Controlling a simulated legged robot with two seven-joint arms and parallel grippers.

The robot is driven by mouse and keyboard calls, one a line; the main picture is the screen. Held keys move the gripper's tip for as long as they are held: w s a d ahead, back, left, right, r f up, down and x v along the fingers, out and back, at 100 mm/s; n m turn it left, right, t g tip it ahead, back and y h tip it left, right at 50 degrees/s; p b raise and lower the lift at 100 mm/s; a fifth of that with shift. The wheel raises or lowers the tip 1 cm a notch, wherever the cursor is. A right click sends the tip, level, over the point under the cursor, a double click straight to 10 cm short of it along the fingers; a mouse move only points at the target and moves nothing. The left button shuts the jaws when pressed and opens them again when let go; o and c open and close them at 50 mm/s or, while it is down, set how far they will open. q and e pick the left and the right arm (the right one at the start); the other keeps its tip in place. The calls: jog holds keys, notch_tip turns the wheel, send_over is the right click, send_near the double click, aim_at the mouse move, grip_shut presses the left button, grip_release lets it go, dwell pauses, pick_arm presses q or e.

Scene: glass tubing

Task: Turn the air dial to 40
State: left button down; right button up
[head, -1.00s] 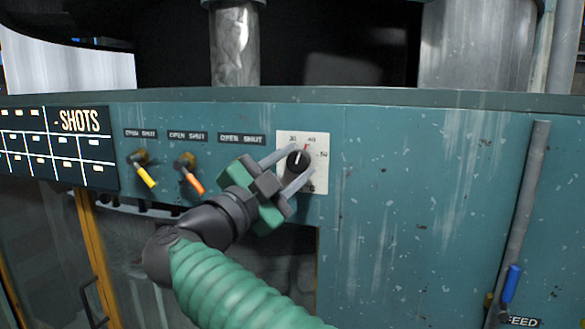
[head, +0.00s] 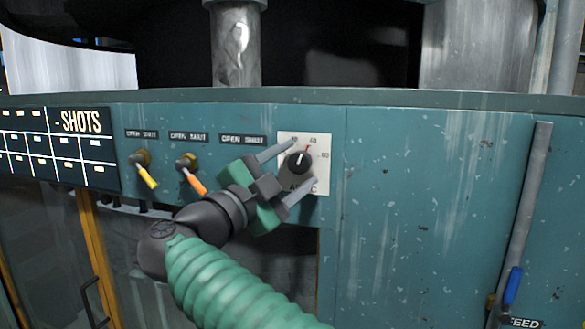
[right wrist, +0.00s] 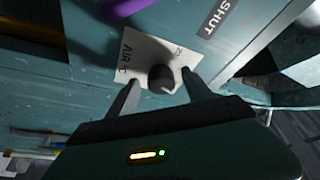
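The air dial (head: 299,163) is a dark round knob on a white plate (head: 320,180) in the teal panel. Its white line points up and slightly right; a red mark sits near the 40 label. I cannot tell the exact reading. My right gripper (head: 304,164) is open, one finger above the knob and one below right. In the right wrist view, the knob (right wrist: 160,79) stands between the two fingers (right wrist: 160,76), with a gap on each side. The plate's AIR lettering shows there. My left gripper is not in view.
Valves with a yellow handle (head: 147,177) and an orange handle (head: 195,181) stick out left of the dial under OPEN SHUT labels. A SHOTS board (head: 80,150) is farther left. A pipe with a blue handle (head: 513,285) is at the right. The panel between is bare.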

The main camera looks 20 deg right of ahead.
jog(key=shift+s+a+f, duration=0.1)
jog(key=shift+s+a, duration=0.1)
jog(key=shift+a, duration=0.05)
jog(key=b+v, duration=0.5)
jog(key=v, duration=1.1)
jog(key=shift+a, duration=0.3)
jog(key=shift+d, duration=0.1)
